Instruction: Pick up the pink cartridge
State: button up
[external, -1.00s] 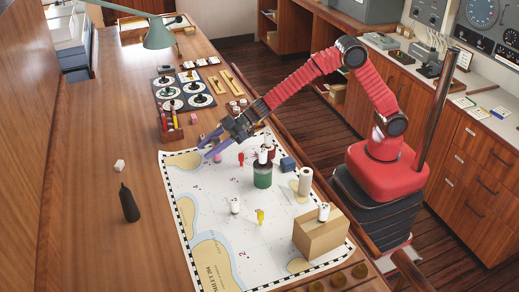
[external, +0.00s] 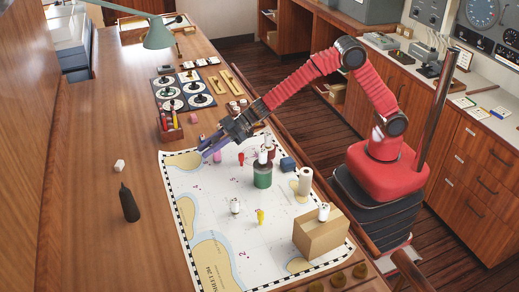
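A small pink cartridge (external: 217,156) stands near the top left part of the white chart (external: 208,215), just beside my gripper's lower finger. My gripper (external: 206,149) reaches in from the right, low over the chart's upper edge. Its two bluish fingers point down and left with a gap between them, and nothing shows in the gap. Whether a finger touches the cartridge cannot be told. A second small pink block (external: 193,118) lies on the wood beyond the chart.
A green canister (external: 262,177), a cardboard box (external: 320,236), a blue cube (external: 288,164) and several small figures stand on the chart. A pen holder (external: 170,130) is to the left of my gripper. A dark bottle (external: 129,204) stands on clear wood at left.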

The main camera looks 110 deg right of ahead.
jog(key=c, duration=0.5)
jog(key=shift+r, duration=0.1)
jog(key=shift+r, duration=4.95)
